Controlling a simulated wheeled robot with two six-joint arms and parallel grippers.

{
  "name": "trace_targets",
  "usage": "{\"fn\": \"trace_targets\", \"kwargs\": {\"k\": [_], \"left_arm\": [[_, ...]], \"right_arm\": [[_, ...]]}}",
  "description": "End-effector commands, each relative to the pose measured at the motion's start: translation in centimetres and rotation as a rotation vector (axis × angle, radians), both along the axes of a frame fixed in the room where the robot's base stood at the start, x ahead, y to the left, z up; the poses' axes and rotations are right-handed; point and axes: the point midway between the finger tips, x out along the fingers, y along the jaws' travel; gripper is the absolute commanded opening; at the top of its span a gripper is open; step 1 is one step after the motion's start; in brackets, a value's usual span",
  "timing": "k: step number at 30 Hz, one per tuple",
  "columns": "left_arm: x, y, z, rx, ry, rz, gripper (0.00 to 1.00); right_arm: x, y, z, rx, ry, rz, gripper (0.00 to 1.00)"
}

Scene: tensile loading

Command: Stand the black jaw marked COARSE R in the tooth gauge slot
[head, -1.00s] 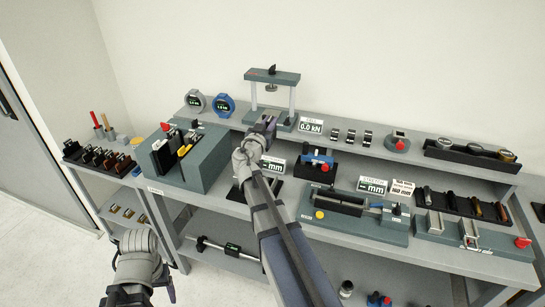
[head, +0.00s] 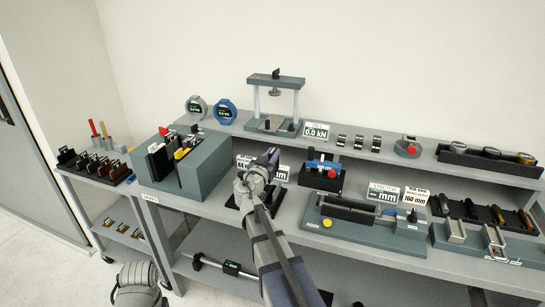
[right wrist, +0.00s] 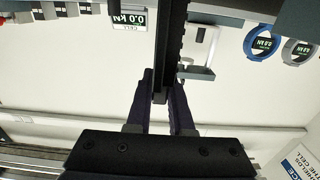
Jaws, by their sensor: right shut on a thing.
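My right gripper (head: 268,160) is over the bench, in front of the shelf. In the right wrist view its dark fingers (right wrist: 161,95) are shut on a long black jaw (right wrist: 170,45), which has teeth along one edge and sticks out past the fingertips. Its marking cannot be read. A low dark stand (head: 233,200) lies under my right wrist, mostly hidden by the arm; I cannot tell whether it is the tooth gauge, and no slot shows. Only part of my left arm shows at the bottom left; its gripper is out of view.
A grey block with black and coloured jaws (head: 208,165) stands left of my gripper. A blue clamp on a black base (head: 322,175) and a long grey fixture (head: 365,235) are to the right. A press frame (head: 275,100) and small display signs are on the shelf behind.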

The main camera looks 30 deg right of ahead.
Motion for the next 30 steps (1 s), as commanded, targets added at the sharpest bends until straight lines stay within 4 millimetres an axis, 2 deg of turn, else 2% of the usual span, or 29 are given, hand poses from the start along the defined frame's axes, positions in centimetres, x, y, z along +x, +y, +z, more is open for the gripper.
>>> {"fn": "trace_targets", "kwargs": {"k": [8,21,30], "left_arm": [[0.0,0.0,-0.8,0.0,0.0,0.0,0.71],[0.0,0.0,-3.7,0.0,0.0,0.0,0.71],[0.0,0.0,-3.8,0.0,0.0,0.0,0.71]], "right_arm": [[-0.1,0.0,-0.7,-0.003,0.0,0.0,0.0],[0.0,0.0,-3.7,-0.003,0.0,0.0,0.0],[0.0,0.0,-3.7,-0.003,0.0,0.0,0.0]]}}
